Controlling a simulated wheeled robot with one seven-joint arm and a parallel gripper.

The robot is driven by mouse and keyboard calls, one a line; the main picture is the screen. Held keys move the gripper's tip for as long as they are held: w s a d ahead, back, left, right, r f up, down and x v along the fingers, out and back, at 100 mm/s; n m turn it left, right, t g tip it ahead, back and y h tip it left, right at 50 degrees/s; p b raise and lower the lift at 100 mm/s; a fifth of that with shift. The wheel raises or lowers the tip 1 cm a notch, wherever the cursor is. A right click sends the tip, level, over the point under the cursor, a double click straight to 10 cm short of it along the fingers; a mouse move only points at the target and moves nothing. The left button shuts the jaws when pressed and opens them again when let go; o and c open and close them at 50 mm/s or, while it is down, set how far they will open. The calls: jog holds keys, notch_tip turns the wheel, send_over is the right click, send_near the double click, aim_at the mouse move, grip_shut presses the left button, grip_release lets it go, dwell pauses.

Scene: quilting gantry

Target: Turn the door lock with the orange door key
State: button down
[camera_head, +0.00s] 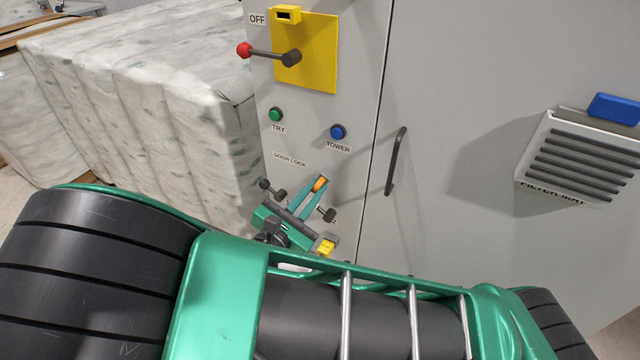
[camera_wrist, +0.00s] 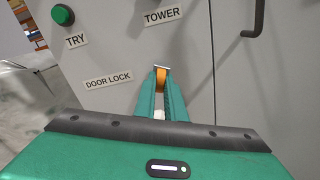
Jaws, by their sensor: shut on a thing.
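The orange door key (camera_head: 320,184) shows between the fingertips of my gripper (camera_head: 316,190), in front of the grey cabinet panel, below and right of the DOOR LOCK label (camera_head: 290,159). In the wrist view my gripper (camera_wrist: 162,92) has its two green fingers shut on the orange key (camera_wrist: 160,77). The DOOR LOCK label (camera_wrist: 107,80) is to their left there. The lock itself is hidden behind the fingers and key, and I cannot tell whether the key is in it or how far it is turned.
A yellow switch plate (camera_head: 318,68) with a red-knobbed lever (camera_head: 262,51) is above. The green TRY button (camera_head: 276,114) and blue TOWER button (camera_head: 338,131) sit on the panel. A black door handle (camera_head: 396,162) projects at right. A wrapped quilt stack (camera_head: 140,90) stands at left.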

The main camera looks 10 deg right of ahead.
jog(key=shift+n, duration=1.2)
jog(key=shift+n, duration=0.9)
jog(key=c, duration=1.7)
grip_release()
jog(key=shift+c, duration=0.2)
